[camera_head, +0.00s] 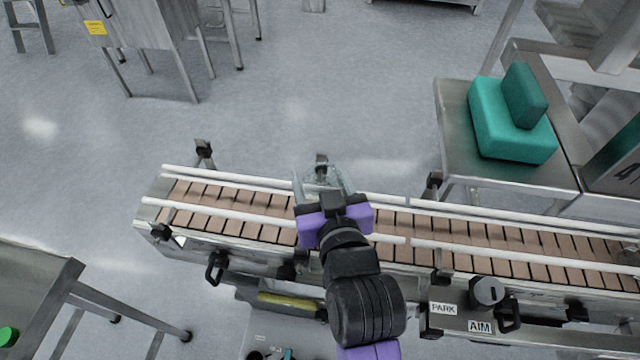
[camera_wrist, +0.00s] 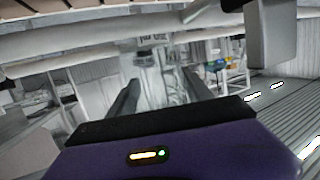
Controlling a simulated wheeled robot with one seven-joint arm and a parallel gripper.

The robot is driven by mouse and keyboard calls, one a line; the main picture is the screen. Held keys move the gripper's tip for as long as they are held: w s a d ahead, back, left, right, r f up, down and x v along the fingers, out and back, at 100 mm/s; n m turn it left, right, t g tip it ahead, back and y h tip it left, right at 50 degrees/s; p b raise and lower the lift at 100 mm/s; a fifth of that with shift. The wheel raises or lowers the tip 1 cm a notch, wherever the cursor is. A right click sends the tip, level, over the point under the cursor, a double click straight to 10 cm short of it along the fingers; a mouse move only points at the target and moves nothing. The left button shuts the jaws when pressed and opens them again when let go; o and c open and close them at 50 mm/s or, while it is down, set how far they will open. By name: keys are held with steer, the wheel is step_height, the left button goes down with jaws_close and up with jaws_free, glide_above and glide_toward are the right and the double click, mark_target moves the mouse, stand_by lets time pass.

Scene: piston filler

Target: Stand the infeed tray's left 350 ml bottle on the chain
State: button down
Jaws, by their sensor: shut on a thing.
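A clear bottle (camera_head: 322,176) shows faintly between the fingers of my gripper (camera_head: 321,182), which is shut on it. In the wrist view the see-through bottle (camera_wrist: 157,78) stands between the two dark fingers of my gripper (camera_wrist: 160,88); its outline is hard to make out. The chain (camera_head: 250,205) is a run of brown slats between pale guide rails. My gripper is over the chain, and in the picture the bottle overlaps the far rail. Its height above the slats cannot be told. I cannot make out the infeed tray.
White guide rails (camera_head: 255,216) run along the chain. Signs PARK (camera_head: 443,309) and AIM (camera_head: 480,327) and a knob (camera_head: 487,291) are on the near side. Teal blocks (camera_head: 510,118) lie on a steel table at right. No other bottle shows on the chain.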

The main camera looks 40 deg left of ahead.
steer(key=f, duration=0.3)
steer(key=shift+d+f+g+h, duration=0.15)
steer(key=shift+d+g+h, duration=0.05)
steer(key=shift+g+h, duration=0.1)
steer(key=c, duration=0.5)
jaws_free()
steer(key=shift+w+a+f, duration=0.1)
steer(key=shift+f, duration=0.05)
steer(key=shift+o, duration=0.2)
steer(key=shift+a+r, duration=0.1)
steer(key=shift+r, duration=0.2)
steer(key=v, duration=1.2)
steer(key=shift+r, duration=0.1)
